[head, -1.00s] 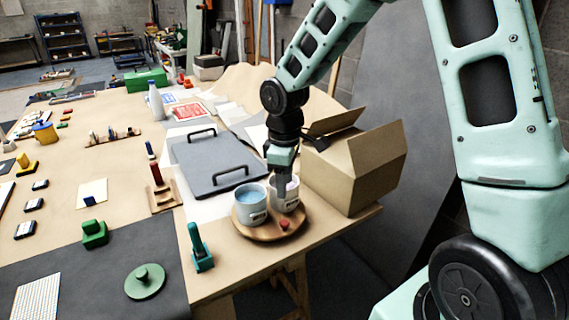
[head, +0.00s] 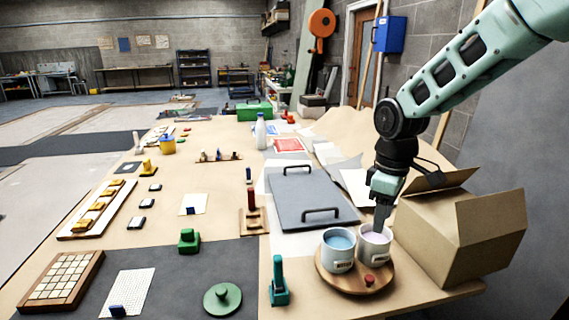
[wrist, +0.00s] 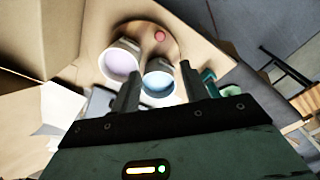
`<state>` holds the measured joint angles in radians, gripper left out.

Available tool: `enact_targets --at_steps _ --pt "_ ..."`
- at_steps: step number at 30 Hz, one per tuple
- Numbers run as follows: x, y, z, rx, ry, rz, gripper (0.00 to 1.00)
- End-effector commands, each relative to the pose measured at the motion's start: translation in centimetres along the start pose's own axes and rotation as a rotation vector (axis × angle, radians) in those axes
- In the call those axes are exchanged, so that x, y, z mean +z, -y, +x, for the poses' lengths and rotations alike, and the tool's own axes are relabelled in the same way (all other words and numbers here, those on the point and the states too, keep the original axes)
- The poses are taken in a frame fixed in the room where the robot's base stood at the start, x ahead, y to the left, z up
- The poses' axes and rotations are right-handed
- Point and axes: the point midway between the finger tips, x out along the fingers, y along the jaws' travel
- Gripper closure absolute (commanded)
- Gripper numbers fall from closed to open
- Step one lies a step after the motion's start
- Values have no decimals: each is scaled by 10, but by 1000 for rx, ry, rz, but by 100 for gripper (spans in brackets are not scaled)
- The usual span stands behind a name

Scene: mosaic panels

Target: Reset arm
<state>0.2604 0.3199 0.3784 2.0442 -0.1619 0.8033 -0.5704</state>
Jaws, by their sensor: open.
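My gripper (head: 381,220) is at the right of the table in the head view, pointing down at the right-hand mug. In the wrist view my gripper (wrist: 158,85) has its two fingers apart with nothing held between them. Two pale mugs stand on a round wooden tray (head: 338,279). The left mug (head: 338,262) holds blue liquid, and the right mug (head: 374,250) holds pale lilac liquid. They also show beyond the fingers in the wrist view. Whether a fingertip touches the right mug cannot be told.
An open cardboard box (head: 455,240) stands close to the right of my gripper. A grey panel with two black handles (head: 305,195) lies behind the mugs. A teal clamp-like tool (head: 279,283) stands left of the tray. A red knob (head: 369,279) sits on the tray's front.

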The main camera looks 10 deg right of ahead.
Motion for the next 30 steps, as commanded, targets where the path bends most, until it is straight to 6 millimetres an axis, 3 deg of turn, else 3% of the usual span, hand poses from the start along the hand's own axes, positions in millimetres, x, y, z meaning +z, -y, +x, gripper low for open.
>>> enact_targets --at_steps 4,8,12,15,21,30 --pt "-10 53 -5 -4 -7 -6 55" --pt "-8 137 -9 -14 -17 9 55" --pt "16 216 -8 -27 -26 44 55" --pt "37 254 -6 -34 -30 70 55" --pt "63 285 -2 -41 -34 104 55" --pt "65 287 -1 -42 -33 109 55"
